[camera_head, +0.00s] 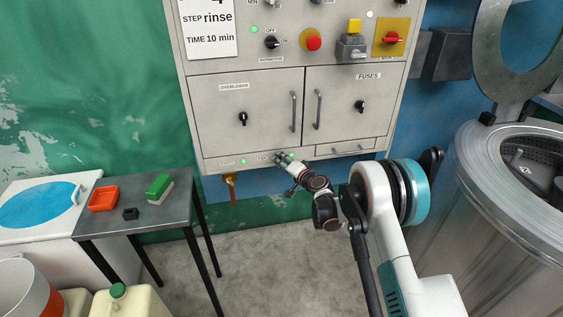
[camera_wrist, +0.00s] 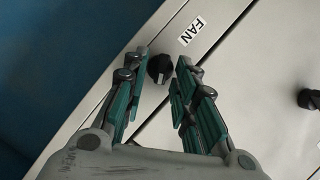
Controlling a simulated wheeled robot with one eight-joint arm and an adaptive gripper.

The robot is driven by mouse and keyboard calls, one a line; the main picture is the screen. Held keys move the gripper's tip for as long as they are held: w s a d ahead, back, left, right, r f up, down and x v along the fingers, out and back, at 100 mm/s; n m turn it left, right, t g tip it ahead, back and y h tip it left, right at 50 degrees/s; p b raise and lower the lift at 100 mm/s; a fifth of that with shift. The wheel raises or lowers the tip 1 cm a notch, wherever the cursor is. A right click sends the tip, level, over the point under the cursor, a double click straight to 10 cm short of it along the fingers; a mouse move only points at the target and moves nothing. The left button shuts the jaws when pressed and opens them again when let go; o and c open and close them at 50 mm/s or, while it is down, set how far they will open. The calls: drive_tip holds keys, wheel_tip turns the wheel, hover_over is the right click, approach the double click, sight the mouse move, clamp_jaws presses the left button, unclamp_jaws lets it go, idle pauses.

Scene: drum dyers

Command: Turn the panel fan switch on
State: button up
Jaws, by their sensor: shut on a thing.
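The fan switch is a small black rotary knob (camera_wrist: 160,68) on the grey panel, beside the white FAN label (camera_wrist: 193,31) in the wrist view. My gripper (camera_wrist: 161,62) has its two green-padded fingers on either side of the knob and is shut on it. In the head view my gripper (camera_head: 283,158) is at the lower strip of the control cabinet (camera_head: 190,120), below the two doors, and hides the knob there. I cannot tell the knob's exact pointer direction.
Above are the overloads door (camera_head: 265,108) and fuses door (camera_head: 365,85), with projecting handles and black knobs. A steel drum (camera_head: 510,210) stands at the right. A table (camera_head: 180,205) with an orange tray (camera_head: 103,198) and a green-topped block (camera_head: 159,186) stands left. The floor between is clear.

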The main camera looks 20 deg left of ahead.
drive_tip(key=m+y, duration=0.1)
drive_tip(key=m, duration=0.1)
drive_tip(key=m+y, duration=0.1)
drive_tip(key=m, duration=0.1)
drive_tip(key=shift+d+f+m+t, duration=0.15)
drive_tip(key=shift+f+m+t, duration=0.15)
drive_tip(key=shift+f+m, duration=0.1)
idle(0.4)
drive_tip(key=o, duration=0.7)
drive_tip(key=shift+w, duration=0.1)
drive_tip(key=v, duration=1.2)
drive_tip(key=shift+f, duration=0.2)
